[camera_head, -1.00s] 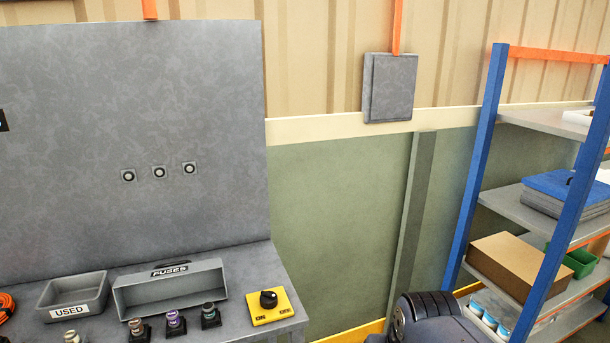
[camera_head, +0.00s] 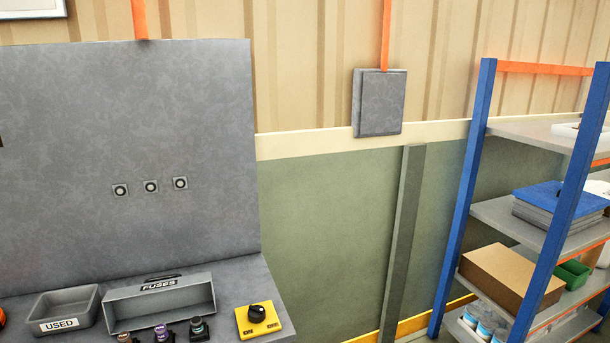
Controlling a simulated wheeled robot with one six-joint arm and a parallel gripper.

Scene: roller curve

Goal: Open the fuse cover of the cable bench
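The cable bench (camera_head: 236,280) stands at the left with a tall grey back panel (camera_head: 130,110). On it sits a long grey box (camera_head: 170,303) labelled FUSES, with a dark handle (camera_head: 162,278) at its upper back edge. I cannot tell whether this part is the cover or how it is hinged. A yellow switch plate (camera_head: 258,325) with a black knob (camera_head: 257,313), marked ON and OFF, lies right of the box. The knob's exact setting is unclear. My gripper is out of view.
A grey bin (camera_head: 60,322) labelled USED is left of the box. Several small round-topped parts (camera_head: 163,333) stand in front. A grey wall box (camera_head: 380,103) hangs right of the panel. A blue-posted shelf (camera_head: 463,190) stands at the right.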

